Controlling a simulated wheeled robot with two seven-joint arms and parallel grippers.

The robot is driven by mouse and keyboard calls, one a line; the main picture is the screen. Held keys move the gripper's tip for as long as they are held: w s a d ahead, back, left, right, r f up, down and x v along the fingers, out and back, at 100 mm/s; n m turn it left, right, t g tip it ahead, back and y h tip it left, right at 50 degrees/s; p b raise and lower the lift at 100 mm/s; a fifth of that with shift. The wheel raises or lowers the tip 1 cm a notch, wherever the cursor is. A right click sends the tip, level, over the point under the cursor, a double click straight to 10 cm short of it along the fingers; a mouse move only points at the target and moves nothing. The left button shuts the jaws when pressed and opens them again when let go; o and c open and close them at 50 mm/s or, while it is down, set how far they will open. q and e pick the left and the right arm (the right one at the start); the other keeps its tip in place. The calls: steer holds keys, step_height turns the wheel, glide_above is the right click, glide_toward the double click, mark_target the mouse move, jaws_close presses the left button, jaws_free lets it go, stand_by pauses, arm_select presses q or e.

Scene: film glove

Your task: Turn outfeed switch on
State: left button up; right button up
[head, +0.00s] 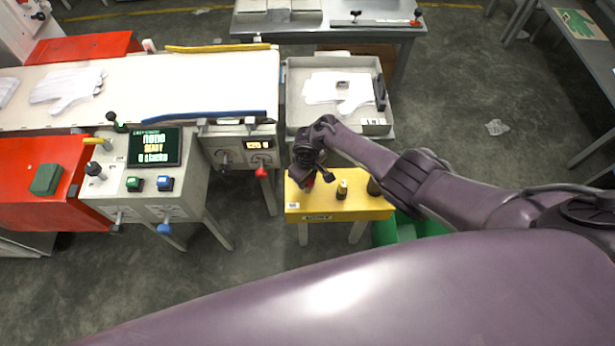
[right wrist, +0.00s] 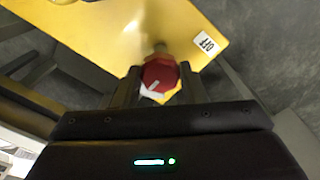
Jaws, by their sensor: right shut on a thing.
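My right gripper (head: 318,181) is over the left part of the stand and mostly hides the knob in the head view. In the right wrist view its two fingers (right wrist: 160,85) are on either side of the knob, shut on it. My left gripper is not in view.
On the stand, a small dark-and-yellow post (head: 342,190) is right of my gripper. A grey tray (head: 300,110) with white gloves is behind. A control console (head: 195,185) with a green-lit screen (head: 155,147) and a white conveyor (head: 170,88) are at left. A green bin (head: 385,232) is beside the stand.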

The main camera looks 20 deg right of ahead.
steer(key=o, duration=1)
step_height(320, 180, up, 7)
steer(key=p, duration=0.2)
steer(key=shift+p, duration=0.4)
steer(key=shift+r, duration=0.4)
